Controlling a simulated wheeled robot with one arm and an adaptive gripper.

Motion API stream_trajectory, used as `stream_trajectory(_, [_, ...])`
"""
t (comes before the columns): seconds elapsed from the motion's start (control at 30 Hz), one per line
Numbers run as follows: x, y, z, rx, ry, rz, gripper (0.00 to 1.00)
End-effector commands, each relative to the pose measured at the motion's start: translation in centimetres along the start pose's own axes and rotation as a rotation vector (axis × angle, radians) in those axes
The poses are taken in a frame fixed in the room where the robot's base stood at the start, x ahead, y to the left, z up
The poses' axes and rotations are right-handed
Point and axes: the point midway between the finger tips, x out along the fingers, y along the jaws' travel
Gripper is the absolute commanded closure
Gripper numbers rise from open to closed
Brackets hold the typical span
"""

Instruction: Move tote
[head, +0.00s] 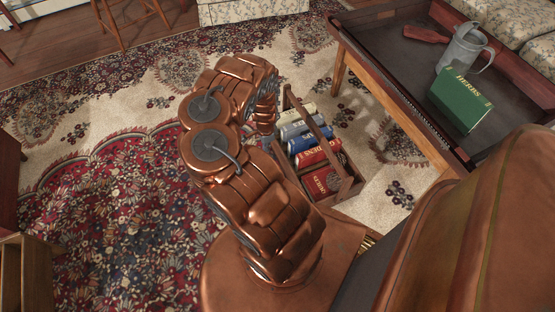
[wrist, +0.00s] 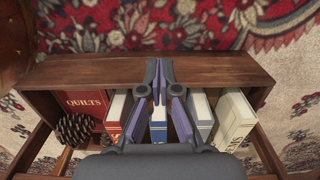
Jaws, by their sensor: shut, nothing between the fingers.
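The tote is an open wooden carrier with a bar handle (head: 310,122), standing on the carpet just right of my arm in the head view. It holds several upright books, including a red one (head: 320,183) and a blue one (head: 308,143). In the wrist view its wooden wall (wrist: 215,70) runs across the frame, with a red book marked QUILTS (wrist: 84,103), several pale-spined books and a pinecone (wrist: 76,129) inside. My gripper (wrist: 159,88) is shut and empty, over the middle of the tote. In the head view my arm hides it.
A low table (head: 372,50) with a dark tray top stands at the right, holding a green book (head: 460,100) and a metal watering can (head: 463,48). Wooden furniture (head: 25,270) stands at the left edge. The patterned carpet (head: 110,190) on the left is clear.

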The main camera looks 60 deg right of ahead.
Motion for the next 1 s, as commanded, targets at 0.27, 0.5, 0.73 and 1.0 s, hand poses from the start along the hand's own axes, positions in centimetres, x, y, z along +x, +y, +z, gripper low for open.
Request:
stream_trajectory(0.27, [2.1,0.5,-1.3,0.021,0.019,0.001,1.00])
stream_trajectory(0.5, [5.7,0.5,-1.4,0.020,0.019,0.001,1.00])
stream_trajectory(0.73, [9.3,0.7,-1.3,0.020,0.016,0.005,1.00])
stream_trajectory(1.0, [10.8,0.5,-3.4,0.022,0.017,-0.001,1.00])
